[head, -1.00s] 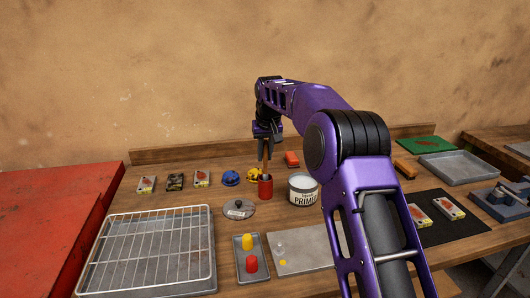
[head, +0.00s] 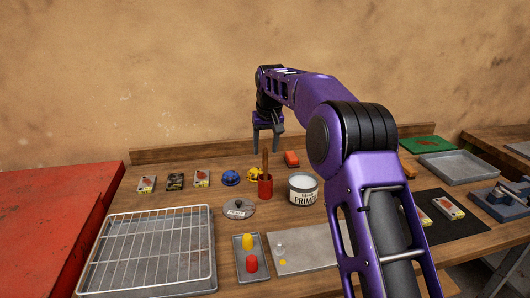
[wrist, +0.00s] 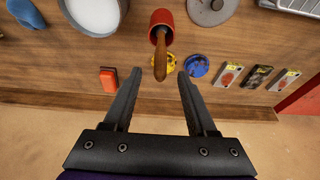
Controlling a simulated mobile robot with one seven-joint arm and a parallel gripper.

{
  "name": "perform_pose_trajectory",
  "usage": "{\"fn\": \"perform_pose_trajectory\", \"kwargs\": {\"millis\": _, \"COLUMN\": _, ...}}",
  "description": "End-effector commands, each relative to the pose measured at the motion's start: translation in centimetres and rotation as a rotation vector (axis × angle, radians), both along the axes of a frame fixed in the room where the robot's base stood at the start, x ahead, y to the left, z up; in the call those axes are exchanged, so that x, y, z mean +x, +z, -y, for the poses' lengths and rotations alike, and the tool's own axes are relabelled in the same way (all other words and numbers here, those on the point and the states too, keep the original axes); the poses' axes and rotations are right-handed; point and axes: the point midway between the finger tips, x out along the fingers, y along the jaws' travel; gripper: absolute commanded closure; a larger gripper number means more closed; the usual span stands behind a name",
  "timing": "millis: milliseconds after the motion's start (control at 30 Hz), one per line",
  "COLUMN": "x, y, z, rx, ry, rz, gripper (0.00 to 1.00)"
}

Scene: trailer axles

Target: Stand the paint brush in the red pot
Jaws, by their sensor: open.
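The red pot (head: 265,187) stands on the wooden bench, left of the primer tin. The paint brush stands in it with its brown wooden handle (head: 265,160) sticking up out of the rim. The wrist view shows the same handle (wrist: 160,60) rising from the red pot (wrist: 161,22); the bristle end is hidden inside the pot. My gripper (head: 266,150) is open above and behind the pot. In the wrist view my gripper (wrist: 159,76) has its fingers spread on either side of the handle's end, with gaps on both sides.
The primer tin (head: 303,188) stands close right of the pot. A yellow object (head: 254,175) and a blue object (head: 231,178) lie behind and left. A grey lid (head: 239,209) lies in front. A wire rack (head: 150,250) fills the left front.

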Motion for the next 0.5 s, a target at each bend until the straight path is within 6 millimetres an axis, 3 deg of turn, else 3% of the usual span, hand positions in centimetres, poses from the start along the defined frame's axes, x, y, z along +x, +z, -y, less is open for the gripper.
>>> {"fn": "perform_pose_trajectory", "kwargs": {"millis": 200, "x": -1.5, "y": 5.6, "z": 0.5, "rx": 0.001, "ry": 0.000, "rz": 0.006, "gripper": 0.43}}
{"fn": "perform_pose_trajectory", "kwargs": {"millis": 500, "x": -3.4, "y": 11.7, "z": 1.0, "rx": 0.001, "ry": 0.000, "rz": 0.003, "gripper": 0.43}}
